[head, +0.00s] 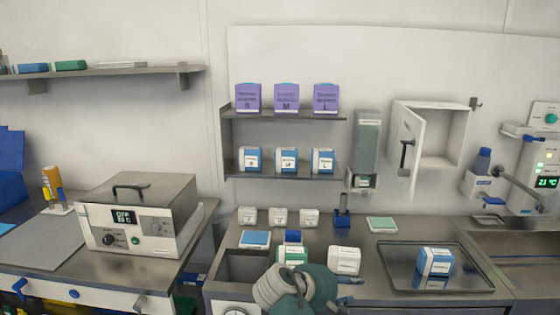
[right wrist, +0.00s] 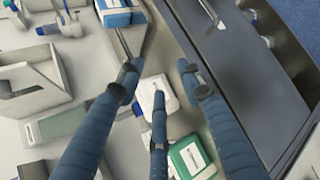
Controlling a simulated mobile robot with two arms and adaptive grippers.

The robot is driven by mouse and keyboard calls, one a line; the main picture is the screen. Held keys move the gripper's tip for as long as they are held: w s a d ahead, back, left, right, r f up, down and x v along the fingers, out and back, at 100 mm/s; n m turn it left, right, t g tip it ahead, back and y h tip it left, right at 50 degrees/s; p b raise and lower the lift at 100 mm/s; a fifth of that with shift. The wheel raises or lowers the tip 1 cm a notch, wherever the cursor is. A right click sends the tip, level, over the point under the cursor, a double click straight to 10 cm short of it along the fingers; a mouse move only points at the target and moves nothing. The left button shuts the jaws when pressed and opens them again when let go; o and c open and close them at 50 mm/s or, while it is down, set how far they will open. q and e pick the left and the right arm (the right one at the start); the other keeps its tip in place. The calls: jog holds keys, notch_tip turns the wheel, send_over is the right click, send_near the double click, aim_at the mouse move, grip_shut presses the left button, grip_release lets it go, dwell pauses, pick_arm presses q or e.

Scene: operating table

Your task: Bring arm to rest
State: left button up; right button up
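My right gripper (head: 340,287) is at the bottom centre of the head view, in front of the counter. Its grey-green wrist hides part of the front edge. In the right wrist view its three dark blue fingers (right wrist: 160,84) are spread apart, with nothing held between them. A white box (right wrist: 150,92) lies beyond the fingertips, and a green-and-white box (right wrist: 190,158) is beside the lower finger. Both boxes also stand on the counter in the head view, the white one (head: 344,260) right of the green one (head: 292,254). My left gripper is not in view.
A metal tray (head: 395,275) with a blue-and-white box (head: 435,261) lies on the right of the counter (head: 360,237). Shelves with purple boxes (head: 287,97) hang above. A wall cabinet's door (head: 408,140) stands open. A heating device (head: 140,215) stands at left.

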jog(key=s+d+f+m+g+y, duration=0.35)
jog(key=s+f+m+y, duration=0.2)
jog(key=s+f, duration=1.3)
jog(key=s+r+m+y, duration=0.2)
jog(key=s+m+y, duration=0.25)
jog(key=s, duration=1.65)
notch_tip(320, 180, down, 26)
jog(key=s+g, duration=0.1)
jog(key=s, duration=0.1)
jog(key=s+d+f+g, duration=0.1)
jog(key=s+d+f, duration=0.2)
jog(key=s+f, duration=1.3)
jog(key=shift+s+f+h, duration=0.2)
jog(key=shift+s+h, duration=0.2)
jog(key=shift+s, duration=0.15)
